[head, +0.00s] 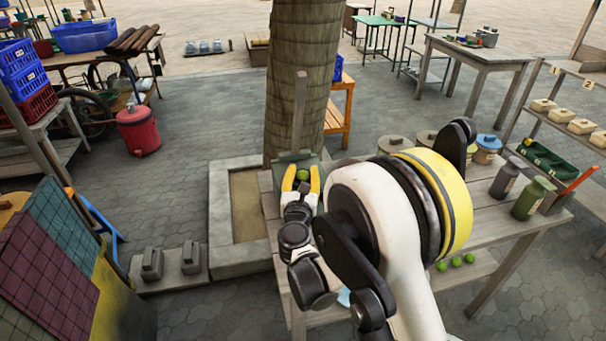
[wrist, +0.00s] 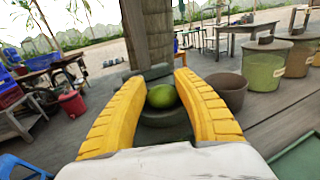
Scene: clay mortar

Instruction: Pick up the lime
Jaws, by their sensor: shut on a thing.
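A green lime (head: 303,174) is between the yellow fingers of my gripper (head: 302,177), over the far left end of the wooden table. In the wrist view the lime (wrist: 162,96) sits between the two fingertips (wrist: 163,88), and my gripper is shut on it. A dark green object (wrist: 163,116) is just below and behind the lime; I cannot tell whether the lime touches it. Several other limes (head: 456,261) lie on the table's lower shelf.
The wooden table (head: 478,208) carries lidded pots, a dark jar (head: 505,179) and a green jar (head: 533,198) at the right. A brown bowl (wrist: 228,90) stands right of the fingers. A thick trunk (head: 305,80) rises behind the table's left end.

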